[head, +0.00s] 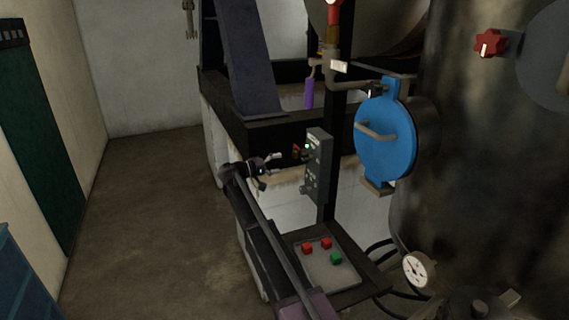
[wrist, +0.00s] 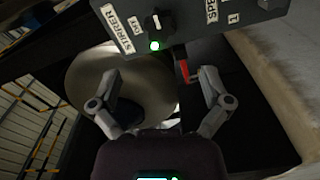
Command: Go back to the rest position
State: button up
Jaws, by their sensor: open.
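My gripper (head: 271,170) is open and empty, in front of and left of a grey control box (head: 317,165) in the head view. In the wrist view, my gripper (wrist: 158,82) has its two fingers spread apart, with nothing between the tips. The control box (wrist: 215,25) fills the top of the wrist view, with a black knob (wrist: 153,22), a lit green lamp (wrist: 154,46) and a label reading STIRRER. A red lever (wrist: 184,70) shows just below the box. The gripper looks apart from the box.
A tray (head: 345,277) with two red blocks and one green block lies below the box. A blue round hatch (head: 384,140), a dark tank (head: 455,150) and a gauge (head: 415,268) stand at right. Open floor (head: 150,200) lies at left, before a green door (head: 40,140).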

dwell(0.4)
jog(key=s+d+f+g+y, duration=0.1)
jog(key=s+d+f+y, duration=0.25)
jog(key=s, duration=0.35)
jog(key=s+d+f+g+y, duration=0.2)
jog(key=s+d+f, duration=0.3)
jog(key=s, duration=0.2)
jog(key=s+d+f+g+y, duration=0.1)
jog(key=s+d+f+y, duration=0.2)
jog(key=s+d+f, duration=0.3)
jog(key=s+a+f+y, duration=0.1)
jog(key=s+y, duration=0.3)
jog(key=s, duration=0.7)
jog(key=s+a+f+g+y, duration=0.1)
jog(key=s+a+f+y, duration=0.1)
jog(key=s, duration=0.9)
jog(key=f+y, duration=0.1)
jog(key=y, duration=0.1)
jog(key=shift+a+g+y, duration=0.3)
jog(key=shift+y, duration=0.05)
jog(key=shift+f, duration=0.1)
jog(key=shift+c, duration=0.3)
